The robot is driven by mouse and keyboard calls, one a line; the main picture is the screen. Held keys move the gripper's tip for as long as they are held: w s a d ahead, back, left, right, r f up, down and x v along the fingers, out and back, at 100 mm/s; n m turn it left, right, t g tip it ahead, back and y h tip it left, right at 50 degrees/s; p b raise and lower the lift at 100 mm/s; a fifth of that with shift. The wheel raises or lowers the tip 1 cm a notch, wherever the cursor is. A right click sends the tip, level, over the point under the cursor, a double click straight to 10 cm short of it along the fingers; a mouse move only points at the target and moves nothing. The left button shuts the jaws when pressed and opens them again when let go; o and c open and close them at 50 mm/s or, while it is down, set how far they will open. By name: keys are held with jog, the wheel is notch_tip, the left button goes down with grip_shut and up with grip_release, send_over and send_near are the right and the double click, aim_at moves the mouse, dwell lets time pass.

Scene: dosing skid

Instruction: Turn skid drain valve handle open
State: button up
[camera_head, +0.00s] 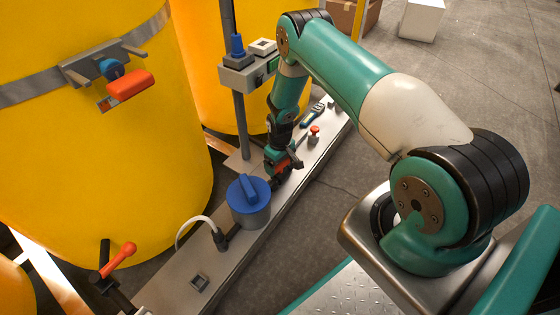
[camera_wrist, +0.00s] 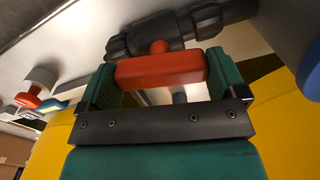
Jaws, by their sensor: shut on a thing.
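My gripper (camera_head: 283,168) is low over the grey skid ledge, just beyond the blue-topped canister. In the wrist view its green fingers (camera_wrist: 163,84) sit on either side of a red valve handle (camera_wrist: 160,68) and are shut on it. The handle's short red stem meets a black valve body with ribbed collars (camera_wrist: 178,32). The handle lies crosswise between the fingers, roughly along the black pipe, with a slight angle. In the head view my gripper and wrist hide most of this valve.
The canister with the blue lid (camera_head: 250,199) stands close to my gripper. A red knob (camera_head: 314,132) and a blue tool-like item (camera_head: 312,115) are farther along the ledge. Yellow tanks (camera_head: 90,150) rise at left; another red-handled valve (camera_head: 118,260) is lower left.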

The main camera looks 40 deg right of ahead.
jog(key=shift+n, duration=1.1)
jog(key=o, duration=0.6)
jog(key=shift+r, duration=0.1)
notch_tip(320, 180, up, 17)
jog(key=p, duration=0.6)
jog(key=shift+r+p, duration=0.1)
jog(key=shift+p, duration=0.3)
jog(key=shift+s, duration=0.1)
